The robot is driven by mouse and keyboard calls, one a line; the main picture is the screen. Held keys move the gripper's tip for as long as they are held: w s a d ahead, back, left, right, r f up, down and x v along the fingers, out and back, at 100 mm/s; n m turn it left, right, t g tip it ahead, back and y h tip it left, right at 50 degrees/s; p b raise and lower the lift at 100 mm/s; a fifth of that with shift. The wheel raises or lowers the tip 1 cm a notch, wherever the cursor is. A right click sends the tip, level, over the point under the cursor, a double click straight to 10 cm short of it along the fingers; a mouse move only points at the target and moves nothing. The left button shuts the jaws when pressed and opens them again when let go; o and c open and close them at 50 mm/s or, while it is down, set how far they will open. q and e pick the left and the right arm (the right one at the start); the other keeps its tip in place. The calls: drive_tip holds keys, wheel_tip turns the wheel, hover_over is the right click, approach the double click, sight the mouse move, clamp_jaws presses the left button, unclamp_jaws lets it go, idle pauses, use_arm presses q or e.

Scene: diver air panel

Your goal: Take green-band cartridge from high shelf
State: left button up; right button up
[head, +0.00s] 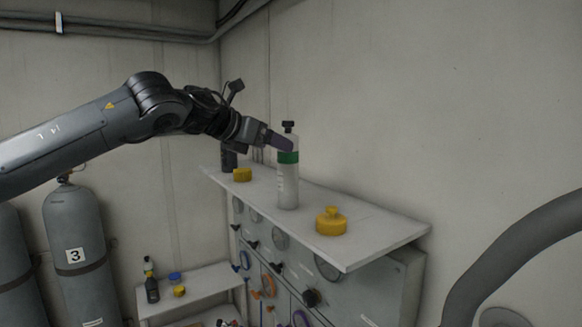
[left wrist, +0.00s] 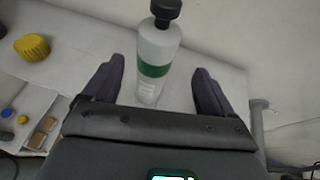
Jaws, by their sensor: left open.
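The green-band cartridge (head: 288,180) stands upright on the high shelf (head: 375,232). It is a white cylinder with a green band and a black cap. In the left wrist view the cartridge (left wrist: 156,58) stands between the two dark fingers, with a gap on each side. My left gripper (head: 280,142) is at the height of the green band in the head view. Its fingers (left wrist: 155,85) are open and hold nothing. My right gripper is not in view.
A yellow cap (head: 331,222) sits right of the cartridge and a yellow piece (head: 243,175) left of it. A dark item (head: 229,157) stands behind that. Below are a gauge panel (head: 385,292) and a low shelf (head: 195,285); grey tanks (head: 78,250) stand left.

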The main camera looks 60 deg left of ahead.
sight(287, 163)
use_arm(q)
drive_tip(key=p+x, duration=0.4)
drive_tip(key=x, duration=0.3)
drive_tip(key=shift+a+r, duration=0.2)
drive_tip(key=shift+a, duration=0.2)
drive_tip(key=shift+w, duration=0.1)
drive_tip(key=shift+c, duration=0.2)
clamp_jaws()
